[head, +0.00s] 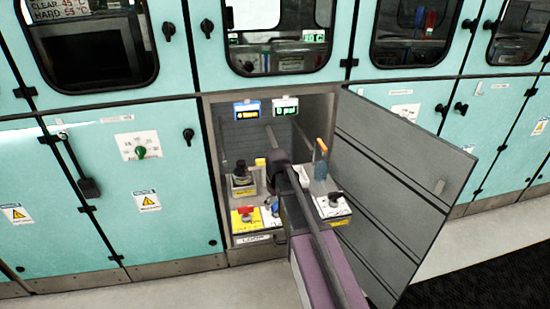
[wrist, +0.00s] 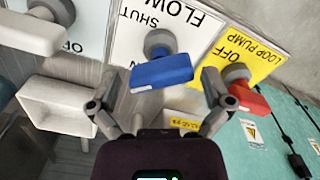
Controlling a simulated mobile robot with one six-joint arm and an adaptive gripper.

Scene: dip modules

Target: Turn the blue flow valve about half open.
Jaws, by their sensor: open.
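The blue flow valve (wrist: 162,72) has a bar-shaped handle on a round grey stem, in front of a white FLOW plate (wrist: 190,22). The plate appears upside down in the wrist view, with SHUT legible and other lettering partly covered. The handle lies nearly crosswise in that view, its right end slightly higher. My gripper (wrist: 158,90) is open, with one finger beyond each end of the handle and a gap visible on both sides. I cannot tell whether the fingertips reach the handle's depth. In the head view my arm hides most of this spot.
A red loop pump valve (wrist: 250,100) on a yellow plate stands close beside my right finger in the wrist view. Pale handles (wrist: 55,105) are on the left. The open cabinet door (head: 400,180) stands right of my arm.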

